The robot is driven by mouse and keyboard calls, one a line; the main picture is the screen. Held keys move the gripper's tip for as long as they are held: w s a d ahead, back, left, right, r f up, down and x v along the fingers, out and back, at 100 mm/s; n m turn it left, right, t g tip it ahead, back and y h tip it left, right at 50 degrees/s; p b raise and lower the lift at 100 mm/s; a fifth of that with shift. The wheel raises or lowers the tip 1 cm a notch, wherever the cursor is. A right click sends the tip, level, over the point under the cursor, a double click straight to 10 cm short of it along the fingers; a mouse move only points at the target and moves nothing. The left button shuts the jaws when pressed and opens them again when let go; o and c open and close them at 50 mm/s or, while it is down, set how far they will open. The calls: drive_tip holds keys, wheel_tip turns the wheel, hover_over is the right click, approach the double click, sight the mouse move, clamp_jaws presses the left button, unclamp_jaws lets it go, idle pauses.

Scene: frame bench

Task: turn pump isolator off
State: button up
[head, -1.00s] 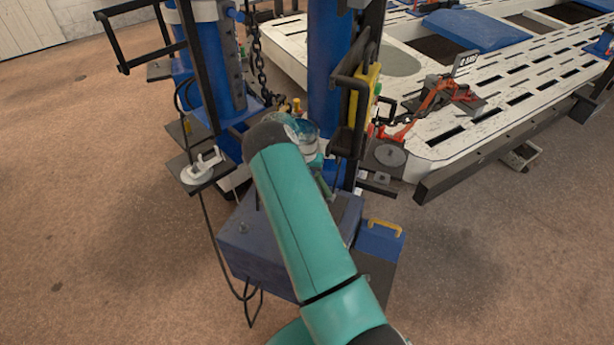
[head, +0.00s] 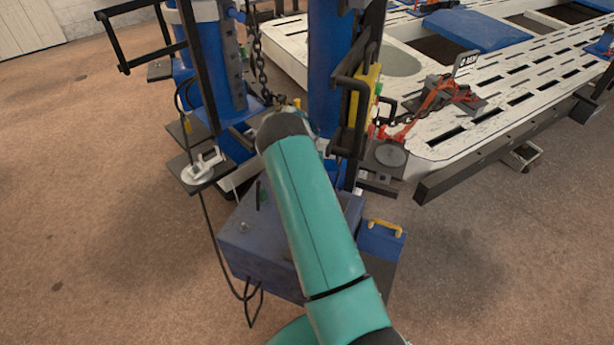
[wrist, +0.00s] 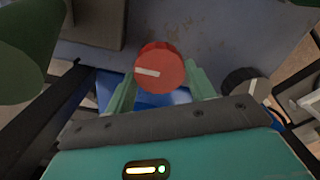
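The pump isolator is a red round knob (wrist: 160,67) with a white bar mark, seen in the wrist view on a grey-blue surface. The bar lies nearly level in the picture, tilted slightly down to the right. My gripper (wrist: 161,80) has its two pale green fingers apart, one on each side of the knob's lower part. I cannot tell whether either finger touches it. In the head view the blue-grey box (head: 247,242) stands beyond my arm. The knob and my fingers cannot be made out there, as my arm blocks much of that area.
A dark green rounded part (wrist: 28,55) fills the wrist view's left edge. A black round part (wrist: 242,82) lies right of the fingers. Floor is clear at left.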

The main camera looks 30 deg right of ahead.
drive_tip(key=o, duration=0.4)
drive_tip(key=shift+r, duration=0.1)
wheel_tip(320, 180, up, 14)
idle(0.3)
drive_tip(key=shift+f, duration=0.2)
